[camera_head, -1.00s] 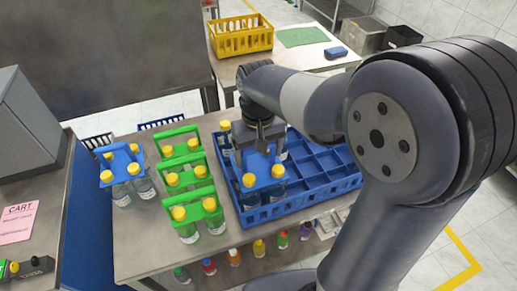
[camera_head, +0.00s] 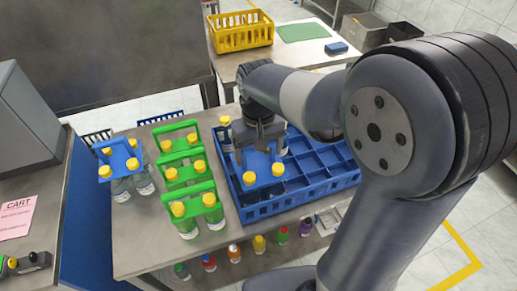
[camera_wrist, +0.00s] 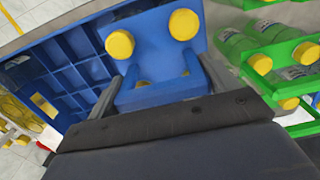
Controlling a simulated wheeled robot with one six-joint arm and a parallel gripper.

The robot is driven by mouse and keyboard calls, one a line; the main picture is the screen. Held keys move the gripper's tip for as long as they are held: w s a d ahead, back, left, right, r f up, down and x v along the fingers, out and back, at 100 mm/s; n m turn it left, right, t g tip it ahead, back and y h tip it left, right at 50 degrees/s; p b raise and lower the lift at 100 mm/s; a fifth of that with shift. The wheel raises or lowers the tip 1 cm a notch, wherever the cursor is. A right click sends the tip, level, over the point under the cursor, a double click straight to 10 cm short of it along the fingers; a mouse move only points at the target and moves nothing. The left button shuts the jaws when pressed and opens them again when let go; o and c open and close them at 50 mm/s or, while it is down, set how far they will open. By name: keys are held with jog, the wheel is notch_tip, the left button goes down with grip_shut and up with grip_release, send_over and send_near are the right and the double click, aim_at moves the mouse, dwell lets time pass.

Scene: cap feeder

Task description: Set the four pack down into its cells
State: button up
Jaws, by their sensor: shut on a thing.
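The four pack in my gripper has a blue carrier (camera_head: 262,163) and yellow-capped bottles. My gripper (camera_head: 259,142) is shut on the blue carrier's handle and holds it upright at the left end of the blue crate (camera_head: 311,207). The lower parts of its bottles are hidden by the crate walls or the carrier, so I cannot tell whether they touch the crate floor. In the wrist view the carrier (camera_wrist: 150,42) shows two yellow caps beyond the handle, with empty crate cells (camera_wrist: 60,70) to its left.
Green-handled packs (camera_head: 188,172) stand in a row just left of the crate. Another blue pack (camera_head: 119,160) stands farther left. Several small coloured bottles (camera_head: 234,253) line the near side. A yellow crate (camera_head: 241,29) sits on the back table. The crate's right cells are empty.

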jog(key=shift+f+b, duration=0.3)
jog(key=shift+f, duration=0.1)
jog(key=o, duration=1.7)
jog(key=shift+o, duration=1.2)
jog(key=shift+f, duration=0.1)
notch_tip(320, 180, up, 11)
